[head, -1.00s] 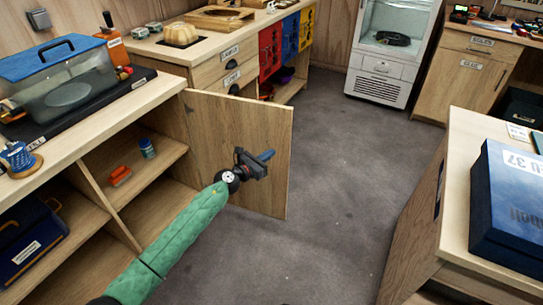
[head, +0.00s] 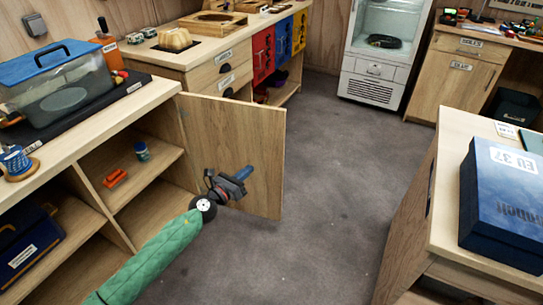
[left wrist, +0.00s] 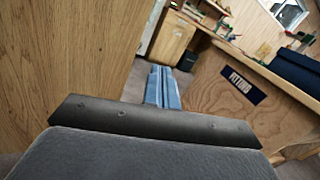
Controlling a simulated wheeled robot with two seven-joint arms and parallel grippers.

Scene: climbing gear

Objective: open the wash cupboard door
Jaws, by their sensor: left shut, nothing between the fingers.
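The wooden cupboard door (head: 240,125) stands swung wide open from the counter on the left, exposing the shelves inside. No label on it can be read from here. My left gripper (head: 245,173) is in front of the door's lower part, on the side facing the open shelves. In the left wrist view its blue fingers (left wrist: 163,88) are shut together and empty. There the door (left wrist: 65,65) fills the left side, apart from the fingertips as far as I can see. My right gripper is not in view.
The shelves hold an orange item (head: 115,178) and a small jar (head: 142,151). A clear bin with a blue lid (head: 55,85) stands on the counter. At right is a bench with a blue box (head: 505,200). Grey floor (head: 325,170) lies clear between.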

